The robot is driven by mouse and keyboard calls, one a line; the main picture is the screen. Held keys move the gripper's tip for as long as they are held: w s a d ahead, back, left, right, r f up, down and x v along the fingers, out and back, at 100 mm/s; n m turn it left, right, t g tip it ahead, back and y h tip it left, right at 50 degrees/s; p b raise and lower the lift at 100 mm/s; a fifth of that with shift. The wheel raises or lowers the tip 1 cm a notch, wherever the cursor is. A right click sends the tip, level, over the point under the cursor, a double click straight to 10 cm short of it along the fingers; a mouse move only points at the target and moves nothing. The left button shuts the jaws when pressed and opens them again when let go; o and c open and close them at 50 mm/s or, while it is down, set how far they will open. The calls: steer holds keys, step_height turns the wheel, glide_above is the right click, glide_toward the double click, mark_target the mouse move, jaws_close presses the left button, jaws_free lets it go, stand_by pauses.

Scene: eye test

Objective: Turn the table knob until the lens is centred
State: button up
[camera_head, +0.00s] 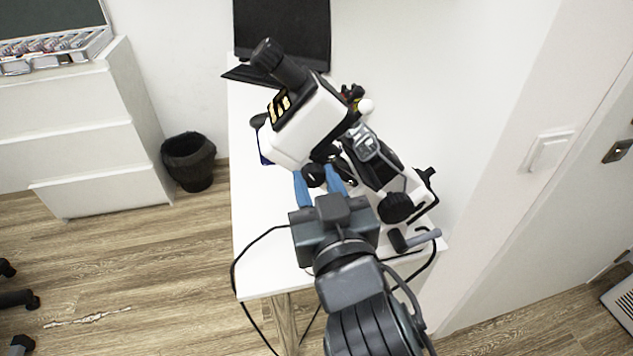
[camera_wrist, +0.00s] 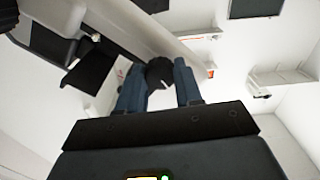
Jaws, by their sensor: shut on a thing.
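A white and black eyepiece instrument (camera_head: 312,122) stands on the white table, tilted, with its eyepiece toward the upper left. My gripper (camera_head: 316,173) has blue fingers and reaches to the underside of the instrument's head. It is shut on a small black knob (camera_head: 314,176), with one finger on each side. In the wrist view the black knob (camera_wrist: 160,73) sits between the fingers of my gripper (camera_wrist: 158,78), and a pale mark shows on its face. A larger black knob (camera_head: 396,208) is on the instrument's lower right side. I cannot make out the lens or whether it is centred.
The white table (camera_head: 262,265) is bare at its front left. A black monitor (camera_head: 283,28) stands at its back. A dark bin (camera_head: 189,160) and a white drawer cabinet (camera_head: 88,140) are to the left. A wall is close on the right.

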steer(key=shift+n+p, duration=0.4)
steer(key=shift+n, duration=0.6)
steer(key=o, duration=1)
steer(key=shift+o, duration=0.2)
steer(key=b+v, duration=0.1)
steer(key=v, duration=0.6)
steer(key=shift+s, duration=0.4)
steer(key=shift+d, duration=0.15)
